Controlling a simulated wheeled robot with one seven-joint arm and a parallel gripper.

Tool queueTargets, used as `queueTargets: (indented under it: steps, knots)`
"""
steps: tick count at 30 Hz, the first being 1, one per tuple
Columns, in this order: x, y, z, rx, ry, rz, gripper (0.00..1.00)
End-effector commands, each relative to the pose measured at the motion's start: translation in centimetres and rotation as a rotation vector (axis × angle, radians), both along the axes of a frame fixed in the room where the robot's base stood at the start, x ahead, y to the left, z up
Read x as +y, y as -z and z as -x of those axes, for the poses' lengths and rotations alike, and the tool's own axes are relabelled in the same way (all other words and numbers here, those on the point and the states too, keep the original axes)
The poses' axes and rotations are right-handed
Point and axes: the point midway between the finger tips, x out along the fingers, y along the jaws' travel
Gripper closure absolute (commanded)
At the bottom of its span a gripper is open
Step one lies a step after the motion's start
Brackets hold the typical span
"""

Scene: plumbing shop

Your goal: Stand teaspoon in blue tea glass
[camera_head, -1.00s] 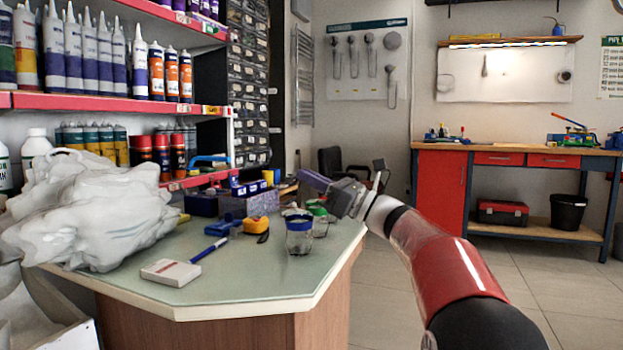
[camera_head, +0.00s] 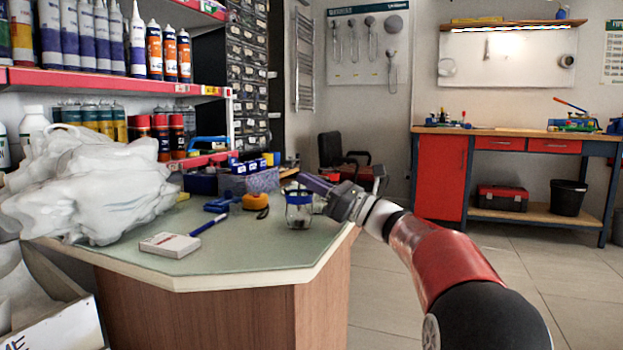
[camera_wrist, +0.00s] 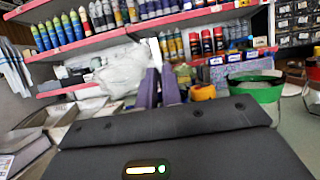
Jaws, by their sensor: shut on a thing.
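The blue tea glass (camera_head: 299,214), clear with a blue rim, stands upright near the right end of the counter. My gripper (camera_head: 308,181) reaches in from the right with its purple fingers just above the glass rim in the picture; I cannot tell whether they touch. In the wrist view my gripper (camera_wrist: 160,87) shows its two fingers close together, shut on a thin thing. I take it to be the teaspoon, but its shape cannot be made out. A second glass is partly hidden behind my gripper.
Shelves of bottles stand behind. The counter's front middle is clear. A red cabinet bench (camera_head: 440,178) stands far right.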

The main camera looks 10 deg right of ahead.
Motion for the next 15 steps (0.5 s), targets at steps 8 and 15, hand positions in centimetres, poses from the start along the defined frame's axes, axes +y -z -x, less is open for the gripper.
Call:
queueTargets:
  steps: [8, 15]
  knots:
    - [0.00, 0.08, 0.00, 0.000, 0.000, 0.000, 1.00]
    - [0.00, 0.07, 0.00, 0.000, 0.000, 0.000, 0.68]
